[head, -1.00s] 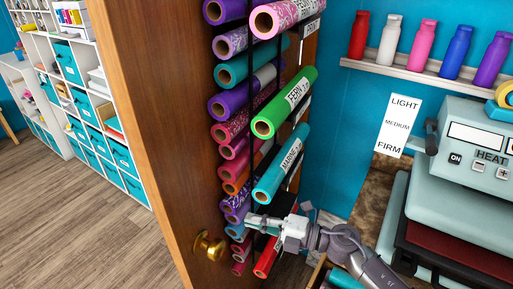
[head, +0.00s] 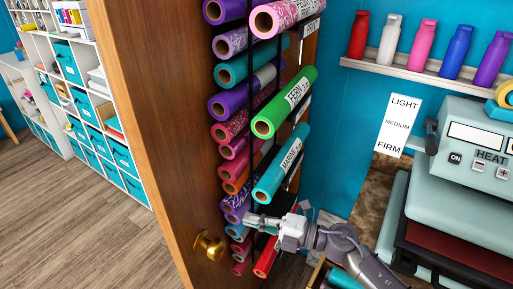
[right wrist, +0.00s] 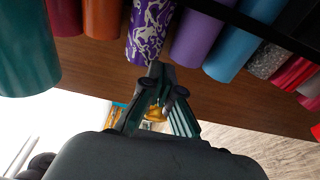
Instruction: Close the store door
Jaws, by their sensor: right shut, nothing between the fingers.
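The wooden store door (head: 150,100) stands open, its broad face towards the rolls and its edge towards me. A round brass knob (head: 208,245) is low on it. Several coloured vinyl rolls sit in a black rack along the door. My right gripper (head: 252,220) is shut and empty, its fingertips among the lower rolls, right of and slightly above the knob in the picture. In the right wrist view the closed fingertips (right wrist: 158,70) are just below a purple patterned roll (right wrist: 149,35); I cannot tell whether they touch it. My left gripper is out of view.
A heat press (head: 470,140) stands on the right, below a shelf (head: 410,72) of coloured bottles. White shelves with teal drawers (head: 120,152) stand at the left. The wooden floor (head: 75,220) left of the door is clear.

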